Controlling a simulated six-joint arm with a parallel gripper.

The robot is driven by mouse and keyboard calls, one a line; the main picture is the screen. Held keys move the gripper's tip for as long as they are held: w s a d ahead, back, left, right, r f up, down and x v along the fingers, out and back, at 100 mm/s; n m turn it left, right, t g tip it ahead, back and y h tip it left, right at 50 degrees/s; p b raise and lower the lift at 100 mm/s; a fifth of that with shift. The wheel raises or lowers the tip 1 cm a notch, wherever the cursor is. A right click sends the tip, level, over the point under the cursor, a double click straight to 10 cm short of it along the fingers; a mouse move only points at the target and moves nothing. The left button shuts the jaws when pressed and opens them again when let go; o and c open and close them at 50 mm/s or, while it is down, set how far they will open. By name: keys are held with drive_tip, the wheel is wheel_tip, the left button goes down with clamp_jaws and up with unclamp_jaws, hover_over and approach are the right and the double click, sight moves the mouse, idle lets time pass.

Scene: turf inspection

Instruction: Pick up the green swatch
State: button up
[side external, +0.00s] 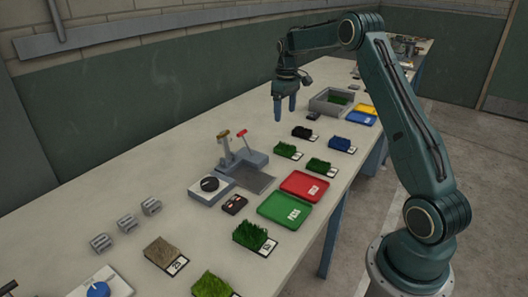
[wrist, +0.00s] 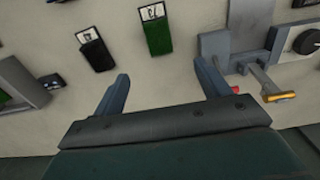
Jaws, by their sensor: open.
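Several turf swatches with white tags lie on the bench. A green swatch (side external: 288,149) lies in front of my gripper, with another green swatch (side external: 318,165) nearer the trays. A larger green swatch (side external: 253,234) and a light green swatch (side external: 212,286) lie near the front. I cannot tell which one the task means. My gripper (side external: 285,111) is open and empty above the bench, apart from the swatches. In the wrist view, a green swatch (wrist: 157,36) lies beyond the space between my fingers (wrist: 163,86), with a dark swatch (wrist: 96,53) to its left.
Green and red trays (side external: 304,186) lie along the bench's right edge. A lever fixture (side external: 240,155) stands left of the swatches. A grey bin (side external: 317,103) with green material stands beside my gripper. Blue and yellow trays (side external: 361,117) lie farther right.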

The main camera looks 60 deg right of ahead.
drive_tip(key=shift+f, duration=0.1)
hover_over(284, 146)
drive_tip(key=shift+a+f, duration=0.15)
drive_tip(key=shift+f, duration=4.05)
drive_tip(key=shift+f, duration=2.6)
drive_tip(key=c, duration=1)
